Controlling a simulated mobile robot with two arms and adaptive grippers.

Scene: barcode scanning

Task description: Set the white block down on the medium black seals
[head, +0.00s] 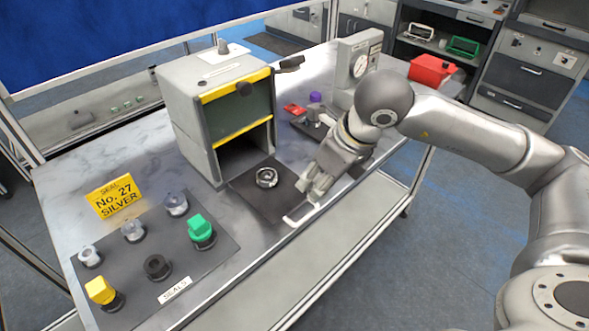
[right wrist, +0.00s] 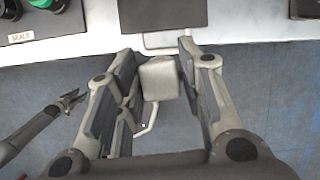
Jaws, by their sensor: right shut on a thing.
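My right gripper (head: 306,188) is over the table's front edge, beside the small black pad. In the right wrist view, the white block (right wrist: 160,78) sits between the fingers of this gripper (right wrist: 158,85), which is shut on it; a thin pale bar shows below the block. I cannot make the block out in the head view. The dark mat labelled SEALS (head: 220,243) lies at the table's front left. A black round seal (head: 158,267) stands on it beside the label. My left gripper (right wrist: 72,98) shows small in the right wrist view, its opening unclear.
Yellow (head: 101,291) and green (head: 201,230) pieces and several clear ones stand on the mat. A yellow sign (head: 115,197) stands behind it. A grey press-like box (head: 200,110) stands mid-table. A metal ring (head: 267,177) lies on the black pad (head: 250,192).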

